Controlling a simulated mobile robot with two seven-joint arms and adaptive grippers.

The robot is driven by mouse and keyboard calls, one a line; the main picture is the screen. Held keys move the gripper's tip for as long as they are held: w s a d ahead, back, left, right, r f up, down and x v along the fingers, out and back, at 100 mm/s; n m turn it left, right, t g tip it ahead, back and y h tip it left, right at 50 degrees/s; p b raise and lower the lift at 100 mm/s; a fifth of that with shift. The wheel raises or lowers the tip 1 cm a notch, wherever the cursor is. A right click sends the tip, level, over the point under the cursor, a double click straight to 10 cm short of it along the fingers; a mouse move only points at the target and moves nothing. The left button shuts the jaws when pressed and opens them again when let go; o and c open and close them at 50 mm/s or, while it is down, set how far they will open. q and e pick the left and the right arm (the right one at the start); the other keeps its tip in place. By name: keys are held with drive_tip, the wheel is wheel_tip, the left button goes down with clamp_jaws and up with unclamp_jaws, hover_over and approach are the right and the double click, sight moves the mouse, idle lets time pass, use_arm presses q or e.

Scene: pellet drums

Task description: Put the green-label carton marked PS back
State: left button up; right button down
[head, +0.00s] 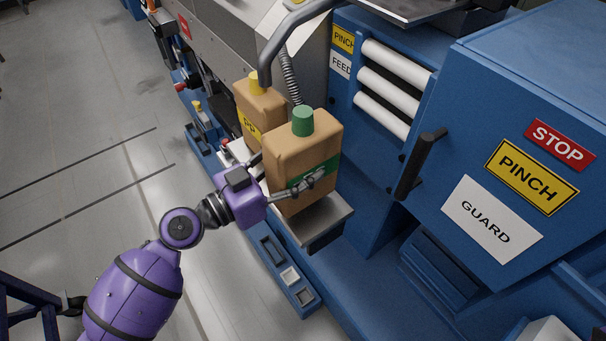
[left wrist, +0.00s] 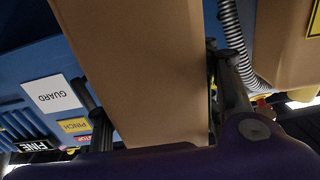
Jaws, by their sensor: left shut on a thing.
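The green-label carton (head: 300,150) is brown with a green cap (head: 302,121) and a green band, partly covered by my fingers, so the letters cannot be read. My left gripper (head: 290,184) is shut on it, with fingers on both sides. The carton is upright at a grey ledge (head: 318,222) on the blue machine; I cannot tell whether it touches the ledge. In the left wrist view the carton (left wrist: 135,70) fills the middle between the fingers. A second brown carton with a yellow cap and yellow label (head: 258,105) stands just behind it. My right gripper is not in view.
A grey pipe with a ribbed hose (head: 290,75) hangs close behind the cartons. White rollers (head: 390,75) and a blue guard door with a black handle (head: 415,165) are to the right. A blue floor tray (head: 285,272) lies below. Open floor is at left.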

use_arm(q)
drive_tip(key=f, duration=0.2)
drive_tip(key=d+f, duration=0.1)
drive_tip(key=f, duration=0.1)
drive_tip(key=shift+w, duration=0.3)
drive_tip(key=shift+f, duration=0.35)
drive_tip(key=o, duration=1.8)
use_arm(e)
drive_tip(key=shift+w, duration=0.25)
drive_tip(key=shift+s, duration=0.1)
